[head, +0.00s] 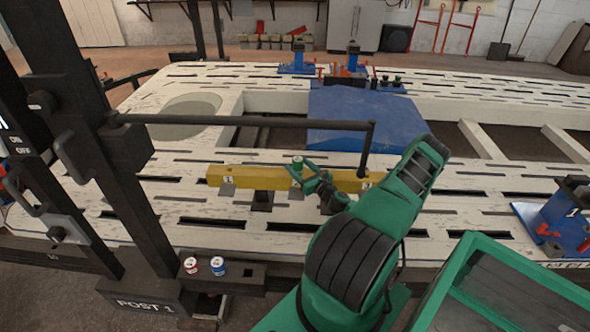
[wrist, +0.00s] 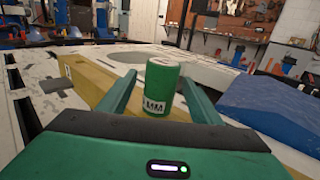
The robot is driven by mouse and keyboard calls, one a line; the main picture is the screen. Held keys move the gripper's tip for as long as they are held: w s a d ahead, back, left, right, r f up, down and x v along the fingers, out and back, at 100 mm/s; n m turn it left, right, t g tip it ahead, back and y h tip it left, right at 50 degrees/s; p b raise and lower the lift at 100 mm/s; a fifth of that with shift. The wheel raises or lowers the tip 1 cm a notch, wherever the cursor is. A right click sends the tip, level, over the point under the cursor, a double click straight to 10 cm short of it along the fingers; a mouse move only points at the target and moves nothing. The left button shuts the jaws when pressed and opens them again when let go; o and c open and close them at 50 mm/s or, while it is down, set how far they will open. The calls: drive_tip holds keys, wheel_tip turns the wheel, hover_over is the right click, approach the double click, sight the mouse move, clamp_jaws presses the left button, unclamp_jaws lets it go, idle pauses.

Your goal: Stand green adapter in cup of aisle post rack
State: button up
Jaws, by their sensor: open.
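The green adapter (wrist: 161,86) is an upright green cylinder with a pale top and a white label marked "MM". In the wrist view it stands between the two fingers of my gripper (wrist: 160,98), which is open. Small gaps seem to show on both sides; I cannot tell whether a finger touches it. In the head view the adapter (head: 297,163) appears at the yellow beam, by my gripper (head: 299,176). The dark rack (head: 247,276) at the foot of Post 1 holds a red and a blue adapter at its left. Its right part looks free; cup details are too small to tell.
The yellow beam (head: 262,180) lies across the slotted white bench (head: 190,222). A black horizontal bar (head: 250,121) reaches from the dark post (head: 95,130) above the bench, with a rod hanging near my arm. A blue panel (head: 345,115) lies behind. A green-framed box (head: 480,250) stands front right.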

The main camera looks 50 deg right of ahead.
drive_tip(key=w, duration=0.2)
drive_tip(key=w+d, duration=0.1)
drive_tip(key=w, duration=0.1)
drive_tip(key=shift+w+r, duration=0.1)
drive_tip(key=shift+w, duration=0.25)
drive_tip(key=c, duration=1.4)
